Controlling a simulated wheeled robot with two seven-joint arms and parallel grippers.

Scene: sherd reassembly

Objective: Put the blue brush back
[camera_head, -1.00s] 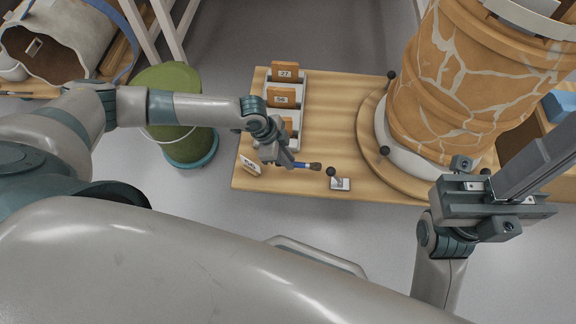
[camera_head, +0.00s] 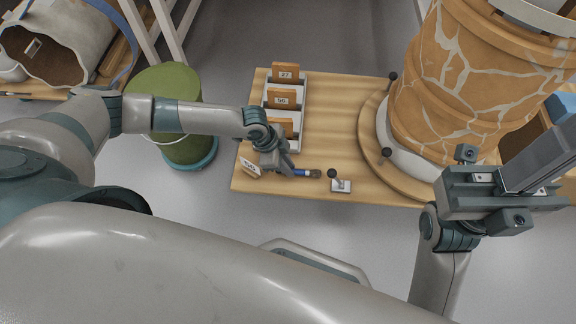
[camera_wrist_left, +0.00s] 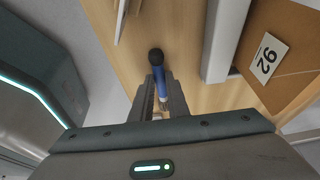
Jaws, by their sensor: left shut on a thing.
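My left gripper (camera_head: 290,168) is shut on the blue brush (camera_head: 302,172), above the front part of the wooden table (camera_head: 340,120). The brush's dark brown end points right in the head view. In the left wrist view the blue handle (camera_wrist_left: 159,82) lies between the fingers, with a dark rounded end beyond their tips. Part of the handle is hidden by the gripper. My right gripper (camera_head: 490,195) is at the right, in front of the large jar; whether its jaws are open is unclear.
A white tray (camera_head: 297,143) holds sherds with number cards. A numbered card (camera_head: 250,165) stands at the table's left front. A small metal stand with a black ball (camera_head: 340,185) lies right of the brush. The cracked orange jar (camera_head: 440,95) stands on a round wooden board.

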